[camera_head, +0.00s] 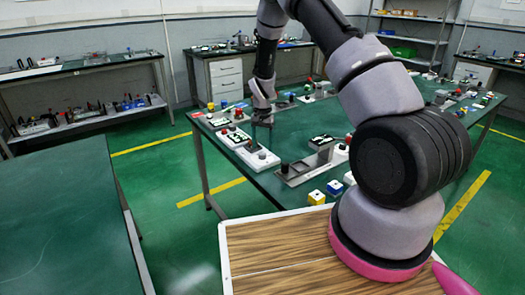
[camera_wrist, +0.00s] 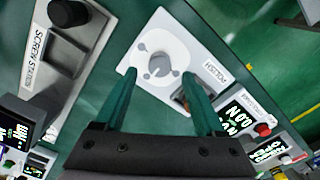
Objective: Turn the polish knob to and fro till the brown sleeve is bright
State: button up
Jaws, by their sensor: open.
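The polish station (camera_wrist: 205,45) is a white plate marked POLISH in the wrist view. A grey polish knob (camera_wrist: 160,64) sits on its round white dial. A small brown piece, seemingly the brown sleeve (camera_wrist: 181,98), shows beside the right finger, which partly hides it. My gripper (camera_wrist: 160,73) is open, its green fingers on either side of the knob in the picture; I cannot tell whether they touch it.
A grey screw station (camera_wrist: 50,55) with a black knob stands left of the polish station. Small screen units (camera_wrist: 240,112) with a red button (camera_wrist: 263,130) are at right. In the head view, yellow and blue blocks (camera_head: 317,197) lie near the table's front edge.

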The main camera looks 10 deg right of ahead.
notch_tip(320, 180, up, 8)
jog(key=shift+f, duration=0.25)
dwell(0.4)
notch_tip(320, 180, up, 12)
jog(key=t, duration=0.1)
send_over(263, 153)
jog(key=s+d, duration=0.1)
jog(key=s, duration=0.2)
jog(key=s+d+r+t+y, duration=0.1)
jog(key=s+r, duration=0.2)
jog(key=r, duration=0.3)
jog(key=s+d+r+t+y, duration=0.1)
jog(key=s+r, duration=0.3)
jog(key=r, duration=0.3)
jog(key=s+d+r+n+t, duration=0.1)
jog(key=s+r, duration=0.4)
jog(key=s, duration=0.6)
jog(key=s+d+r+n+t, duration=0.1)
jog(key=s+r+t, duration=0.2)
jog(key=s, duration=0.8)
notch_tip(263, 153, up, 3)
jog(key=shift+s+d+f+n, duration=0.1)
jog(key=shift+s+d+n, duration=0.1)
jog(key=shift+n, duration=0.1)
